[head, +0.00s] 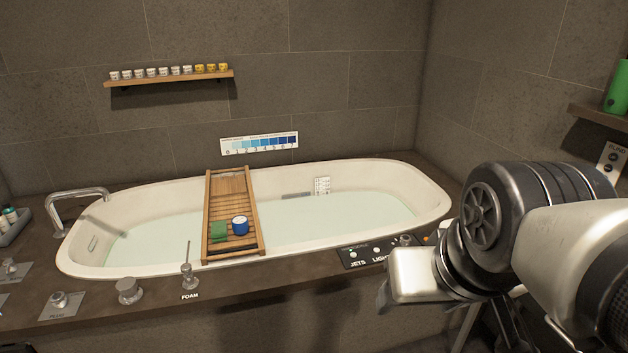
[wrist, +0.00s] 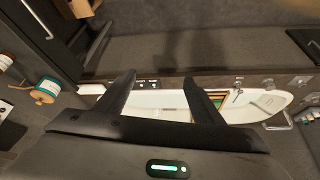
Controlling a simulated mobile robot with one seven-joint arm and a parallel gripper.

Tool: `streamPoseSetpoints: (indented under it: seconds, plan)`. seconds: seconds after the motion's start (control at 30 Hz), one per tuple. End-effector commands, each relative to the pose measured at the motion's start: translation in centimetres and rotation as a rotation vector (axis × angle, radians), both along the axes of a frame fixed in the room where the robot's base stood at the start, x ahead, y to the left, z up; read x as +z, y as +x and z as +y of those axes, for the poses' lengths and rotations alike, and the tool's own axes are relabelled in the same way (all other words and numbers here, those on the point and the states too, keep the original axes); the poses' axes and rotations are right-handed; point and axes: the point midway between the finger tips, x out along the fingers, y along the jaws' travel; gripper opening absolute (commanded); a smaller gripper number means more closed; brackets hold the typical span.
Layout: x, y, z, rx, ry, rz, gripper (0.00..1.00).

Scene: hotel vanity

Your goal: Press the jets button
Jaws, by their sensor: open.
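The jets button (head: 351,254) is a small pale knob on a dark panel (head: 344,262) on the tub's front ledge, above the printed word JETS. A second button (head: 376,250) sits to its right over a partly covered LIGHT label. My arm covers the panel's right end in the head view. In the wrist view the small labelled panel (wrist: 147,84) shows at the ledge, too small to read. My gripper (wrist: 158,79) is open, with nothing between its two dark fingers. I cannot make out the fingertips in the head view, nor any contact with the button.
The white bathtub (head: 330,238) holds water and a wooden tray (head: 208,190) with a green cloth (head: 219,230) and blue cup (head: 240,226). The FOAM dispenser (head: 187,276), a knob (head: 129,291) and a faucet (head: 80,196) stand left. A shelf (head: 590,112) juts out at right.

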Motion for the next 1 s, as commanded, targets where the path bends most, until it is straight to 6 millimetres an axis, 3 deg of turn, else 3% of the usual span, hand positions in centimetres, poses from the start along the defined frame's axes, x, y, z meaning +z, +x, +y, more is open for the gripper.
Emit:
streamPoseSetpoints:
  seconds: [0.23,0.5,0.6,1.0]
  plan:
    - [-0.01,0.00,0.00,0.000,0.000,0.000,0.58]
    - [-0.01,0.00,0.00,0.000,0.000,0.000,0.13]
    - [-0.01,0.00,0.00,0.000,0.000,0.000,0.00]
    - [-0.01,0.00,0.00,0.000,0.000,0.000,0.00]
